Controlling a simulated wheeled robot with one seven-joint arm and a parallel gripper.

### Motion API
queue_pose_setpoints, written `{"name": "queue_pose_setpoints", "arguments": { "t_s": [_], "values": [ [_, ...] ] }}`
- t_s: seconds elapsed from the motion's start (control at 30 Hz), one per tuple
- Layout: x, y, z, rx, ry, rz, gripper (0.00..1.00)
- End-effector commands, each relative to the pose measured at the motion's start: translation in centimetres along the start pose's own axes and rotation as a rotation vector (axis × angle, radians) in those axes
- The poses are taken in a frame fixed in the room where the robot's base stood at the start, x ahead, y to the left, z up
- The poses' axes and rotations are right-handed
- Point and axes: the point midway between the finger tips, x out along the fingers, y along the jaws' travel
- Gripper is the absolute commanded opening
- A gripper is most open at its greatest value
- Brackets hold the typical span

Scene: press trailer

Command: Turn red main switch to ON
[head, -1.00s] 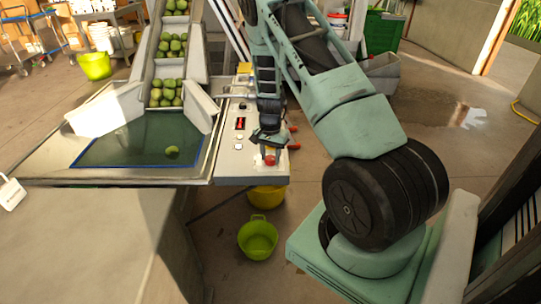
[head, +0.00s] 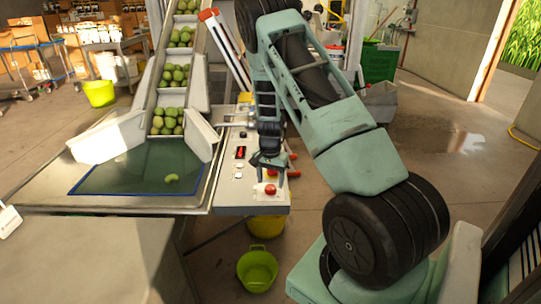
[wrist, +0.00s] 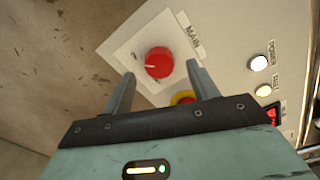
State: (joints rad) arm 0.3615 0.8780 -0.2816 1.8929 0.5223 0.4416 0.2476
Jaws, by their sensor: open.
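The red main switch (wrist: 159,62) is a round knob on a white plate beside the lettering "MAIN". A white pointer line on it faces left in the wrist view. In the head view the red switch (head: 270,189) sits near the front edge of the control panel (head: 225,197). My gripper (wrist: 161,70) is open and empty, with the knob framed between and beyond its fingertips. In the head view my gripper (head: 268,172) is just behind the knob, pointing down. I cannot tell whether a finger touches the knob. The marks around the knob are too small to read.
A red button on a yellow base (wrist: 183,97) is close to the right finger. A POWER lamp (wrist: 258,63), another lamp (wrist: 263,91) and a red display (wrist: 270,116) lie right. A green bucket (head: 257,269) stands below.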

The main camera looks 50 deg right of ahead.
Motion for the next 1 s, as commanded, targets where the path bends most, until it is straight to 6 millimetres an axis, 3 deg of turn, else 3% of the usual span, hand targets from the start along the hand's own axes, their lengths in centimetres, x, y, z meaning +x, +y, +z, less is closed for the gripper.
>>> {"name": "queue_pose_setpoints", "arguments": {
  "t_s": [0.4,0.6,0.8,1.0],
  "values": [
    [-9.8,-0.1,0.0,0.0,0.004,-0.005,0.59],
    [-13.3,0.0,0.0,0.002,0.002,-0.003,0.59],
    [-14.9,0.0,0.0,0.0,0.002,-0.001,0.59],
    [-15.1,0.0,0.0,0.001,0.0,0.0,0.59]
  ]
}}
